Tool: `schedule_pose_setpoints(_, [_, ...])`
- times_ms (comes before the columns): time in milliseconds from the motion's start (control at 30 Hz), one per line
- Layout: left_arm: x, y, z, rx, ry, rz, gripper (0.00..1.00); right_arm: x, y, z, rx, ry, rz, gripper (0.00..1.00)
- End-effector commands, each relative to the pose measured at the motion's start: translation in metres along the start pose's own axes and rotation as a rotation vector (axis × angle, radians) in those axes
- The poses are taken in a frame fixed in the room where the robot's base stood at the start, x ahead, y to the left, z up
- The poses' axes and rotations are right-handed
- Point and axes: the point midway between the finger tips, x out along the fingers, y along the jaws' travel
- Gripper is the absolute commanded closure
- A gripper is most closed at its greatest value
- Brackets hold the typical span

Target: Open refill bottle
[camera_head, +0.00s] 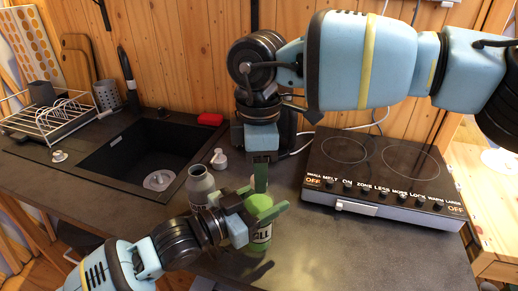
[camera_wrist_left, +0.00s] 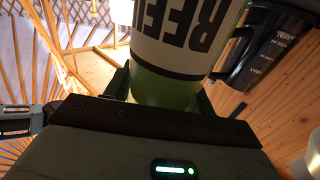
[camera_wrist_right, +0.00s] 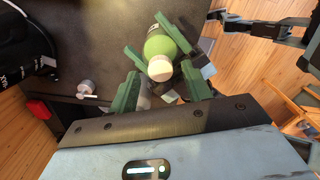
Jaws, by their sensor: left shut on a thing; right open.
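The refill bottle (camera_head: 262,236) is green with a white label and stands in my left gripper (camera_head: 256,208), whose green fingers are shut on its sides. In the left wrist view the label (camera_wrist_left: 182,28) fills the space beyond the fingers. My right gripper (camera_head: 261,176) points down from above, just over the bottle's top. In the right wrist view its fingers (camera_wrist_right: 160,86) are open. The bottle's whitish cap (camera_wrist_right: 160,69) lies near the gap between the fingertips, and no grip on it shows. In the head view the cap is mostly hidden behind the finger.
The sink (camera_head: 140,148) is at left, a red sponge (camera_head: 210,119) behind, a stove (camera_head: 384,175) at right. The front counter is clear.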

Motion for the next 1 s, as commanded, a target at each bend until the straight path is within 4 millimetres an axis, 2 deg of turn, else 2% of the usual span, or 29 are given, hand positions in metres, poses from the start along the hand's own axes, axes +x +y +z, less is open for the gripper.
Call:
schedule_pose_setpoints(200, [0.0,0.0,0.0005,0.0,-0.001,0.0,1.0,0.0123,-0.0001,0.0001,0.0,0.0,0.0,0.51])
schedule_pose_setpoints(467, [0.0,0.0,0.0005,0.0,-0.001,0.0,1.0,0.0131,-0.0001,0.0,-0.001,0.0,0.0,0.51])
schedule_pose_setpoints(800, [0.0,0.0,0.0005,0.0,-0.001,0.0,1.0,0.0128,0.0,0.0,-0.001,0.0,0.001,0.96])
schedule_pose_setpoints(1000, [0.0,0.0001,0.0004,0.0,-0.001,0.0,1.0,0.0129,-0.0001,-0.0001,-0.056,0.001,0.0,0.97])
